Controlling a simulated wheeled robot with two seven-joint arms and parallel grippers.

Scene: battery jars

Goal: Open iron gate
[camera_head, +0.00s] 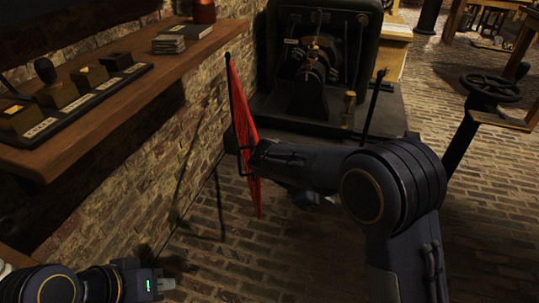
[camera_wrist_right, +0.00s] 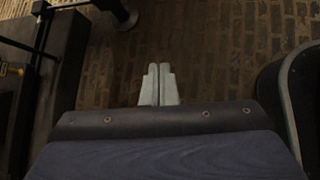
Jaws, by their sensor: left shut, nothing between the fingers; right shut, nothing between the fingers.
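I cannot make out an iron gate in either view. My left gripper (camera_head: 166,284) is low at the bottom left of the head view, above the brick floor, shut and empty. My right arm crosses the middle of the head view, and its fingers are mostly hidden there. In the right wrist view my right gripper (camera_wrist_right: 159,72) is shut and empty, with its pale fingertips together over dark brick paving. Nothing touches the fingertips there.
A wooden shelf (camera_head: 150,85) with labelled blocks runs along the brick wall at left. A red cloth-like panel (camera_head: 243,140) stands beside my right arm. A dark machine (camera_head: 312,75) stands behind; a handwheel (camera_head: 491,87) is at right. Brick floor (camera_head: 230,250) is open.

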